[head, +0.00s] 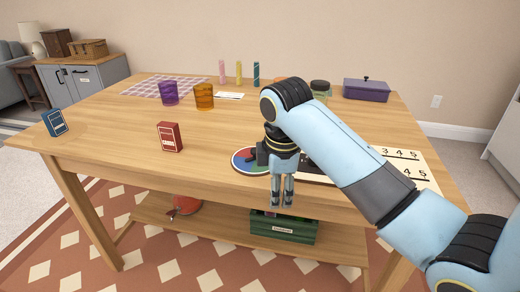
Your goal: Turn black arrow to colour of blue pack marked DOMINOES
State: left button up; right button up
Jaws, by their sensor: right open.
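A blue pack (55,122) stands upright at the left end of the wooden table; its lettering is too small to read. A round disc with coloured sectors (241,160), blue and red among them, lies near the table's front edge. My right gripper (282,203) points down in front of the disc's right part and hides much of it. Its fingers are a little apart with nothing between them. I cannot make out the black arrow, as dark gripper parts cover the disc's middle. My left gripper is not in view.
A red pack (170,137) stands left of the disc. Purple (169,93) and orange (204,97) tumblers stand farther back. A number sheet (401,156) lies at right, partly behind my arm. A purple box (366,89) stands at the back right. The table's front left is clear.

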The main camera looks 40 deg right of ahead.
jog(key=w+r+n, duration=0.1)
jog(key=w, duration=0.1)
jog(key=w+d+r+n, duration=0.1)
jog(key=w+r, duration=0.1)
jog(key=w, duration=0.1)
jog(key=w+d+r+n, duration=0.1)
jog(key=w+n, duration=0.1)
jog(key=w, duration=0.1)
jog(key=shift+w+d+r+g, duration=0.15)
jog(key=shift+w+r+g, duration=0.05)
jog(key=shift+r+g, duration=0.15)
jog(key=w+d+r+n+y, duration=0.1)
jog(key=w+d+r+n, duration=0.1)
jog(key=w+r+n, duration=0.35)
jog(key=shift+m+g, duration=0.35)
jog(key=shift+m, duration=0.1)
jog(key=f, duration=0.3)
jog(key=f+b, duration=0.1)
jog(key=f, duration=0.2)
jog(key=f+b, duration=0.1)
jog(key=f, duration=0.2)
jog(key=shift+w, duration=0.4)
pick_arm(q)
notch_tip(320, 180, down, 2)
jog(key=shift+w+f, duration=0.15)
pick_arm(e)
jog(key=shift+c, duration=0.4)
grip_shut()
